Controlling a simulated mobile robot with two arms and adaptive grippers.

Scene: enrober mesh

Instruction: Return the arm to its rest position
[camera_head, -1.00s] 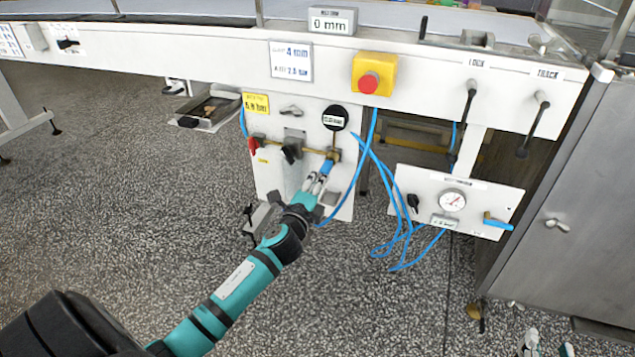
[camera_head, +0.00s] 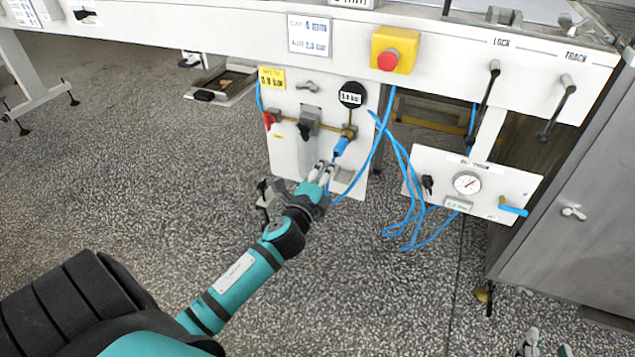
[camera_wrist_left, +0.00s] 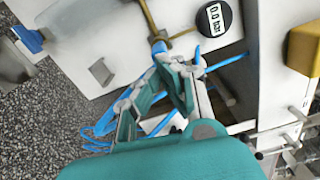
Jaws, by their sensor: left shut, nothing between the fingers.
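My left gripper (camera_head: 325,170) is shut and empty, in front of the white valve panel (camera_head: 285,160). Its arm reaches in from the lower left. In the head view a blue hose fitting (camera_head: 341,146) hangs from the brass pipe just beyond the fingertips, with a small gap. In the left wrist view the shut fingers (camera_wrist_left: 180,65) lie close beside this fitting (camera_wrist_left: 159,47); the depth between them is hard to judge. My right gripper (camera_head: 548,344) shows only as two separated fingertips at the bottom edge, open.
Above the gripper are a round gauge (camera_head: 351,95), a red handle (camera_head: 269,120) and a yellow box with a red button (camera_head: 387,61). Loose blue hoses (camera_head: 408,190) hang right of it, near a gauge panel (camera_head: 425,160). Open speckled floor (camera_head: 150,180) lies left.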

